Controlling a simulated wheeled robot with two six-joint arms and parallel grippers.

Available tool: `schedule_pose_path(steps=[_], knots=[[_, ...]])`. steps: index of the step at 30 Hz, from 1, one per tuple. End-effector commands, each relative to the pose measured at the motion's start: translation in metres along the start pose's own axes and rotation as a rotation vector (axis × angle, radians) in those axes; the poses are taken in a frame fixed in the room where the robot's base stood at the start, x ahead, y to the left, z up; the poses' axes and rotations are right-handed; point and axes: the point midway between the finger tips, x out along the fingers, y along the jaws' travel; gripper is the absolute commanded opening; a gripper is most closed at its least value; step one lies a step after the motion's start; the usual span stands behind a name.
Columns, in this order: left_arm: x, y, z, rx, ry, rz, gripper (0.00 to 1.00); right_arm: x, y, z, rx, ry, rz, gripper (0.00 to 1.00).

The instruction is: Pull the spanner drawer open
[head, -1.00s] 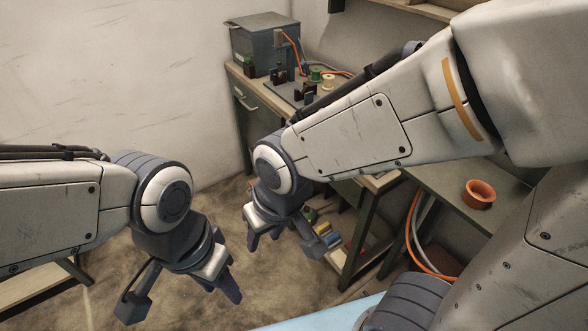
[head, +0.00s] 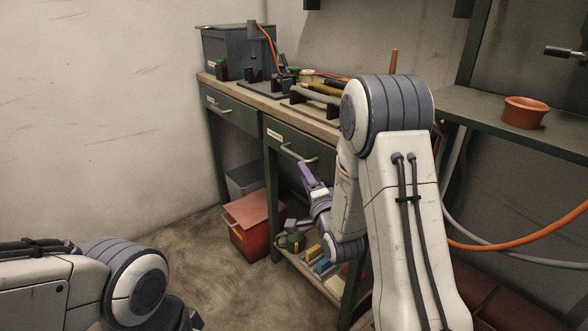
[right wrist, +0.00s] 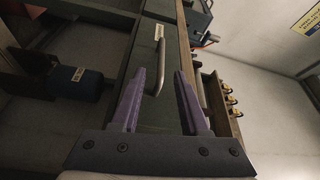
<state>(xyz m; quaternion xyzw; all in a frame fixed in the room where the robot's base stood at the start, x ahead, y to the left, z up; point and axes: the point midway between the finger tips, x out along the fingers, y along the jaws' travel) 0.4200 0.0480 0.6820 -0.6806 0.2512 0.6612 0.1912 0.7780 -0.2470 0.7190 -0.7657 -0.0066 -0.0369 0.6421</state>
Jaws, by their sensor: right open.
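The bench has two dark green drawers with pale labels too small to read; I cannot tell by label which is the spanner drawer. The right drawer (head: 283,137) and its bar handle (head: 297,154) are in front of my right gripper (head: 311,176). Both drawers look shut. In the right wrist view the handle (right wrist: 160,68) lies ahead, between the lines of the open purple fingers (right wrist: 158,100), not visibly gripped. The left drawer (head: 230,110) has a similar handle (head: 216,106). My left gripper's fingers are below the head view's edge.
Tools in holders (head: 318,95) and a grey metal box (head: 235,52) stand on the bench top. A red bin (head: 255,225) sits on the floor. A lower shelf (head: 310,275) holds small coloured items. An orange pot (head: 525,112) stands on the right-hand table.

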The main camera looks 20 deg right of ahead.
Motion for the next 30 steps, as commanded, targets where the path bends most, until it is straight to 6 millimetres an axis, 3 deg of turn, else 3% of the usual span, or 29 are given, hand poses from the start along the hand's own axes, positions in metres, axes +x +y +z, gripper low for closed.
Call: schedule_pose_path(steps=[18, 30], knots=[[0.012, -0.001, 0.001, 0.000, 0.000, 0.000, 0.48, 0.093, -0.002, -0.001, 0.004, 0.002, -0.010, 0.45], [0.012, -0.001, 0.001, 0.000, 0.000, 0.000, 0.48, 0.103, -0.002, -0.001, 0.004, 0.002, -0.006, 0.45]])
